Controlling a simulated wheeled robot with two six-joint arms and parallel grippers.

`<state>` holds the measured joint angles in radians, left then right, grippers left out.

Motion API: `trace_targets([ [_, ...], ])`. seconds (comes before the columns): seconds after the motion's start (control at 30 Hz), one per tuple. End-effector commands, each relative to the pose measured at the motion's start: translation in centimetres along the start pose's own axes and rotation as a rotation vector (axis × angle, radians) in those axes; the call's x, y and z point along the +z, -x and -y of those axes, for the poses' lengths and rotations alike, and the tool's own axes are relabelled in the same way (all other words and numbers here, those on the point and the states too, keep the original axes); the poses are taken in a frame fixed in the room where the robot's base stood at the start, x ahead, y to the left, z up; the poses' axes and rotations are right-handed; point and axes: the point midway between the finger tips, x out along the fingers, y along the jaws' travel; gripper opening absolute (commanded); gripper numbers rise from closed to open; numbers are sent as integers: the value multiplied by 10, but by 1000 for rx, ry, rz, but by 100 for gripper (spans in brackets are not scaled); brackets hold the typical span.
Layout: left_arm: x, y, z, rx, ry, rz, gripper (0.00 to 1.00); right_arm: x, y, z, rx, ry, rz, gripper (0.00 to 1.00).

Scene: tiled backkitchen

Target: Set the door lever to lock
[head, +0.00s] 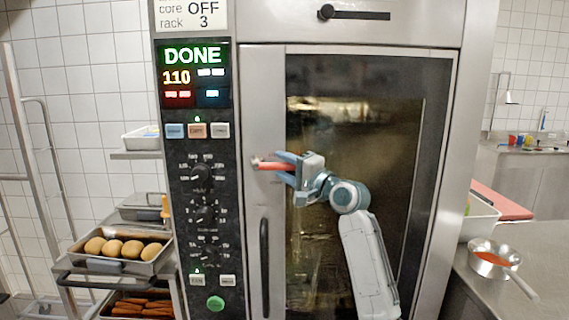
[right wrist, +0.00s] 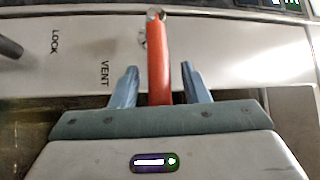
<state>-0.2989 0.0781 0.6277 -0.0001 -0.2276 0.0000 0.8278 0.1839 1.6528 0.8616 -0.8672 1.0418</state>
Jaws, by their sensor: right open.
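The red door lever (head: 270,165) sits on the steel door frame of the oven cabinet and points right from its pivot, roughly level. In the right wrist view the lever (right wrist: 159,65) runs from its round pivot down between my two blue fingers. The printed word LOCK (right wrist: 55,42) and the word VENT (right wrist: 104,73) lie to its left there; the lever points at neither. My right gripper (head: 281,168) is open, with one finger on each side of the lever; a gap shows on both sides in the wrist view. My left gripper is out of view.
A long black door handle (head: 265,267) stands below the lever. A control panel (head: 203,190) with knobs and a DONE display is to the left. A rack with a tray of buns (head: 150,257) stands further left. A counter with a pan (head: 490,261) is at right.

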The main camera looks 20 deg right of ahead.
Motion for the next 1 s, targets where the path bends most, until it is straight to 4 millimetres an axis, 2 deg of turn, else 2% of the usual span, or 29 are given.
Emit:
trace_targets([
  [0.3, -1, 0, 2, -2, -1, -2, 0, 0, -3, -1, 1, 1, 0, 41],
  [0.5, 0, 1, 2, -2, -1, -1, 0, 0, -3, -1, 1, 0, 0, 2],
  [0.53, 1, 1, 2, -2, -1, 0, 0, 0, -3, -1, 1, 0, 0, 0],
  [1.0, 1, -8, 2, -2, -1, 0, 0, 2, -2, -9, -49, -50, -15, 0],
])
